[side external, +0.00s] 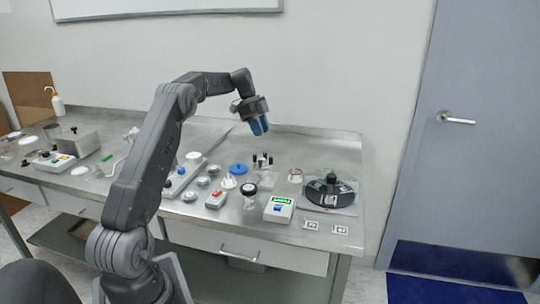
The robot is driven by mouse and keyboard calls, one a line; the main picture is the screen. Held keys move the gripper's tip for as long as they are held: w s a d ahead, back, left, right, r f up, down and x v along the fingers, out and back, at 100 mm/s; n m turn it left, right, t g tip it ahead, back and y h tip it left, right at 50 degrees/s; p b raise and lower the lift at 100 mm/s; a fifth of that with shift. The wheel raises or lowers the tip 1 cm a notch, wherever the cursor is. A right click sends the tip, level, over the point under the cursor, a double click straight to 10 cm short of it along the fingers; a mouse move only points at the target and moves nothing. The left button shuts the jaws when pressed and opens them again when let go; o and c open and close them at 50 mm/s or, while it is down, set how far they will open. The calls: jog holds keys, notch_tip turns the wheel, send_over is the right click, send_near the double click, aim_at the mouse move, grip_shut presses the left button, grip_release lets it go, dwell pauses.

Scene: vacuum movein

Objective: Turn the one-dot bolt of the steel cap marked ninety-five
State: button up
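Several small round steel caps stand in a row on the steel bench: one (214,170), one nearer (203,182) and one nearest (190,196). Their markings and any bolts or dots are too small to read, so I cannot tell which is marked ninety-five. My gripper (261,127), with blue fingertips, hangs high above the back of the bench, to the right of the caps and apart from everything. The two fingertips look close together, and I cannot tell whether there is a gap between them. I see nothing held.
A blue disc (238,169), a white cone (229,182), a red-and-grey box (216,199) and a black-lidded jar (249,188) stand near the caps. A green-display device (279,209) and a black round device (331,189) are at right.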

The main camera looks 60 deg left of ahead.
aim_at(271, 160)
jog(key=x, duration=0.9)
jog(key=shift+d+f, duration=0.1)
jog(key=shift+f, duration=0.25)
grip_shut()
